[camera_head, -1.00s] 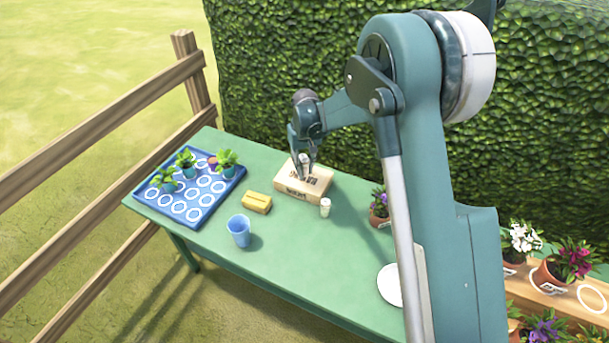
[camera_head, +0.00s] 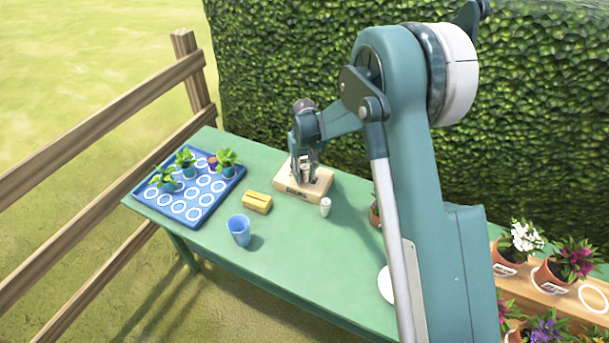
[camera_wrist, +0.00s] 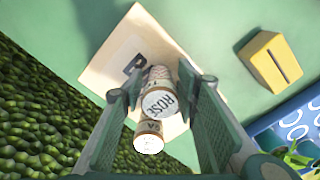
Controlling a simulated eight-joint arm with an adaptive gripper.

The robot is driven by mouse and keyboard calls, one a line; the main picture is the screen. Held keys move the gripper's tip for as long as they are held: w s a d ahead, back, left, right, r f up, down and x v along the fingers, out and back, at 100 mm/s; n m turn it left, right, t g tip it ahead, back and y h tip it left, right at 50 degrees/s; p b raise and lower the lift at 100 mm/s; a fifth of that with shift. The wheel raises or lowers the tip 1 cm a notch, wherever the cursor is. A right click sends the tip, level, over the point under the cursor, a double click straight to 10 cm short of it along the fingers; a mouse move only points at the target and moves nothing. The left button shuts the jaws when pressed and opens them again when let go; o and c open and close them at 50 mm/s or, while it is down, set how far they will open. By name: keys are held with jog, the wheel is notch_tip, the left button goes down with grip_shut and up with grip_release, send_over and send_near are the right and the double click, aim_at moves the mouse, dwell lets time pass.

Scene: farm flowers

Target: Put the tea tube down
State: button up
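My gripper (camera_head: 305,180) is low over the pale wooden box (camera_head: 321,188) on the green table. The fingers look close against the tube's far part; contact there is hard to see. The box (camera_wrist: 112,62) lies beneath, with a dark printed letter. The fingers hide the held tube in the head view.
A small white tube (camera_head: 325,207) stands on the table by the box's front right corner. A yellow slotted block (camera_head: 257,202), a blue cup (camera_head: 239,230) and a blue tray (camera_head: 152,201) with plants are to the left. A hedge (camera_head: 270,60) rises behind.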

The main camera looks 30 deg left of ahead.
jog(key=shift+r, duration=0.2)
dwell(0.3)
notch_tip(320, 180, up, 12)
jog(key=shift+p, duration=0.5)
dwell(0.6)
jog(key=shift+d, duration=0.1)
jog(key=shift+d+r, duration=0.15)
jog(key=s+d+r+m+t, duration=0.1)
jog(key=s+d+r, duration=0.1)
jog(key=d+r, duration=0.8)
jog(key=s+d+r+m+t+y, duration=0.1)
jog(key=s+d+r+m, duration=0.3)
jog(key=d, duration=0.9)
jog(key=s+d+r+n+t, duration=0.1)
jog(key=d+r, duration=0.8)
jog(key=d, duration=0.3)
jog(key=s+d+r+m+t, duration=0.2)
jog(key=s+d+r, duration=0.1)
jog(key=s+d, duration=0.9)
jog(key=s+d+f+m+t+h, duration=0.1)
jog(key=s+d+f+m+t, duration=0.1)
jog(key=s+d, duration=0.9)
notch_tip(320, 180, down, 3)
jog(key=shift+s+d+r+m, duration=0.2)
jog(key=shift+s+d+m, duration=0.25)
jog(key=shift+d, duration=0.35)
